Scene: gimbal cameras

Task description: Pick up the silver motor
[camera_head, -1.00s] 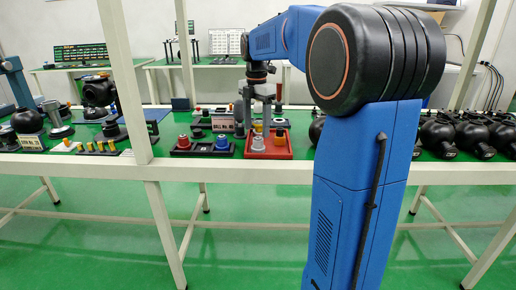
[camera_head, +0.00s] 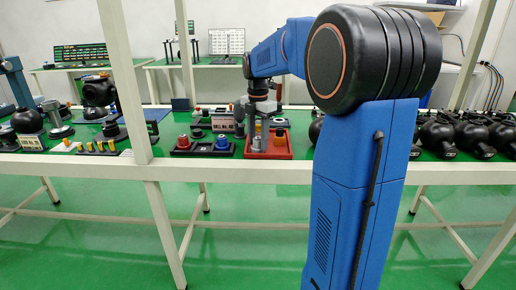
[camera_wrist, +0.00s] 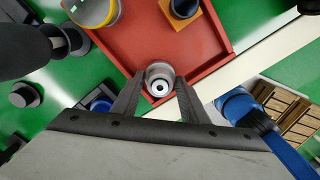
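The silver motor (camera_wrist: 160,81) stands upright on the red tray (camera_wrist: 137,45), near the tray's corner in the wrist view. My gripper (camera_wrist: 159,85) reaches over it, with one dark finger on each side of the motor. The fingers are apart, and I cannot see for sure whether they touch its sides. In the head view my gripper (camera_head: 262,117) is low over the red tray (camera_head: 268,155), and the silver motor (camera_head: 257,146) shows below it at the tray's left front.
In the red tray are a yellow-ringed part (camera_wrist: 95,10) and an orange square part (camera_wrist: 185,18). A dark tray with red and blue parts (camera_head: 222,143) lies just left. Black round housings (camera_head: 470,138) line the right side. A white front rail (camera_head: 230,170) edges the table.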

